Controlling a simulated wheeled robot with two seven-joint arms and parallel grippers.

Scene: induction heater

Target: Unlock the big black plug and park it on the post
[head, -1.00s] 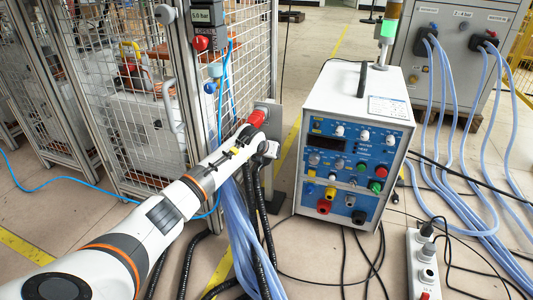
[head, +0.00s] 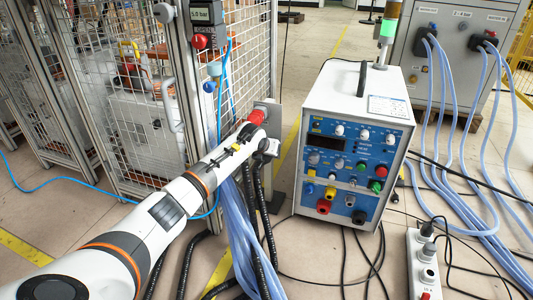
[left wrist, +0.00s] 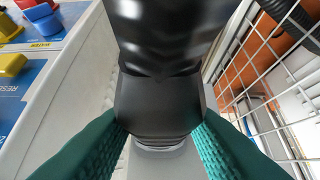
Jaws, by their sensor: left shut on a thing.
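The big black plug (left wrist: 160,100) fills the middle of the left wrist view, with a pale ring at its lower end. My left gripper (left wrist: 160,140) has its teal ribbed fingers closed on both sides of the plug. In the head view my left gripper (head: 264,146) is beside the cage's corner post, and my arm hides most of the plug. A red round part (head: 258,115) on a grey plate (head: 272,116) sits just beyond it. Whether the plug is locked or seated cannot be told. I cannot single out the parking post. My right gripper is not in view.
A white heater cabinet (head: 358,100) with a blue control panel stands to the right. Light blue hoses (head: 238,235) and black hoses hang below my left wrist. The mesh cage (head: 130,90) is on the left. A power strip (head: 423,262) and loose cables lie at front right.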

